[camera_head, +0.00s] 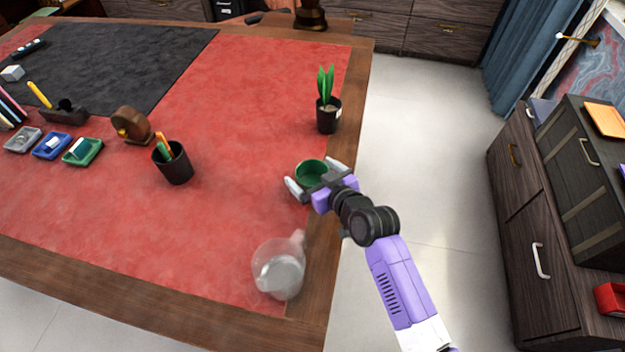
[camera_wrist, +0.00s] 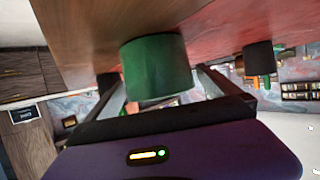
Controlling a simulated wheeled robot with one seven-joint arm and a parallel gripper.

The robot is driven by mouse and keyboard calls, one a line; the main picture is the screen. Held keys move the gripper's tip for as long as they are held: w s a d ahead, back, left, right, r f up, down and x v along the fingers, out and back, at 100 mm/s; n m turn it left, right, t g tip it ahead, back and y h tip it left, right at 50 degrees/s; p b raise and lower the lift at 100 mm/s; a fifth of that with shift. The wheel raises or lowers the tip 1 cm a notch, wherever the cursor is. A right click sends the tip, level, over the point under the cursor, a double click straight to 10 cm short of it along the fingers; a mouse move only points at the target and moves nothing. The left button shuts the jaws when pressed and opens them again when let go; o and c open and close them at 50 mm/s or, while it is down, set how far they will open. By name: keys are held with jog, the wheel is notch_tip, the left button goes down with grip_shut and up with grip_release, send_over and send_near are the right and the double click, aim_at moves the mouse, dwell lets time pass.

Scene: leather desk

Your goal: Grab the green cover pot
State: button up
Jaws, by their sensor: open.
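The green cover pot (camera_head: 311,172) stands near the right edge of the desk's red leather top in the head view. It shows as a green cylinder (camera_wrist: 156,68) at the middle of the wrist view. My gripper (camera_head: 314,178) is open, with one finger on either side of the pot. In the wrist view the fingers (camera_wrist: 162,88) flank the pot, and I cannot tell whether either one touches it.
A glass jug (camera_head: 279,270) stands nearer the front edge. A potted plant (camera_head: 327,112) stands behind the pot, and a black pencil cup (camera_head: 173,164) is to the left. The red desk top (camera_head: 235,150) between them is clear.

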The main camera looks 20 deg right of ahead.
jog(key=c, duration=1.4)
jog(key=shift+c, duration=0.6)
jog(key=shift+r, duration=0.2)
